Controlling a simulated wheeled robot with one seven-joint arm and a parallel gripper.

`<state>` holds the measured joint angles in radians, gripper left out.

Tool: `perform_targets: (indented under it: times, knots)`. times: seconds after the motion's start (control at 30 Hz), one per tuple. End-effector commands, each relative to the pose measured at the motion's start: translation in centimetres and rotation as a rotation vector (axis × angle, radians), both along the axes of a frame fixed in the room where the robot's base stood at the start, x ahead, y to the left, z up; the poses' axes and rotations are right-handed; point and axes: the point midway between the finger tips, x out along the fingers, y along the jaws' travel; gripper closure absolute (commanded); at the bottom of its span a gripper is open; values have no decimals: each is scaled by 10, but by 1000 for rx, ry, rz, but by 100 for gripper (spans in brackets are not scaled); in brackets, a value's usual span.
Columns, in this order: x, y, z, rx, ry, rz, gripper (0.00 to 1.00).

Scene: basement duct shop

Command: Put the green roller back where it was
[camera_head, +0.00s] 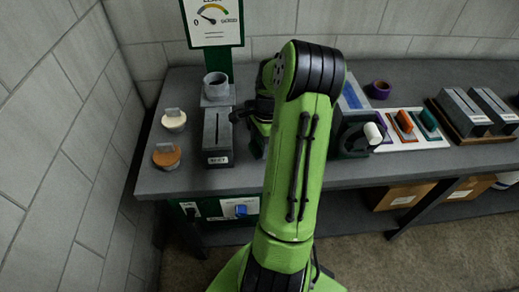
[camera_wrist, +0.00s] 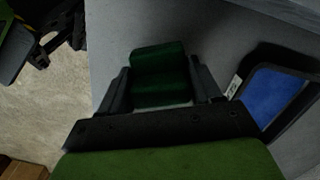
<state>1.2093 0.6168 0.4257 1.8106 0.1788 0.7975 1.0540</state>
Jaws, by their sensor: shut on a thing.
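My gripper (camera_wrist: 160,85) is shut on the green roller (camera_wrist: 160,68), a dark green, block-like piece between the two fingers in the wrist view. The grey worktop lies beneath it, and I cannot tell whether the roller touches it. In the head view my arm hides most of the gripper and the roller, which are just left of my upper arm, near the grey slotted box (camera_head: 217,138). A tray (camera_head: 405,144) on the right holds an orange piece (camera_head: 404,121) and a dark green piece (camera_head: 428,120) side by side.
A dark stand with a white cylinder (camera_head: 373,133) is right of my arm. A blue panel (camera_wrist: 272,95) lies beside my gripper. Left are a grey cup (camera_head: 216,84), a cream pot (camera_head: 174,120) and an orange-topped pot (camera_head: 167,156). More slotted boxes (camera_head: 463,112) stand far right.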

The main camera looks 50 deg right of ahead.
Motion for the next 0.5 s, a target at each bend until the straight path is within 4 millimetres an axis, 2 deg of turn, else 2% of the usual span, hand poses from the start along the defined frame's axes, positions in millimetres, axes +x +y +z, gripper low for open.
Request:
perform_targets:
  times: [0.03, 0.13, 0.43, 0.47, 0.5]
  knots:
    - [0, 1, -12, 5, 2, 0, 65]
    - [0, 0, -25, 2, 0, 0, 65]
    - [0, 0, -27, 1, 0, 0, 65]
    - [0, 0, -28, 1, 0, 0, 35]
    - [0, 0, -27, 1, 0, 0, 29]
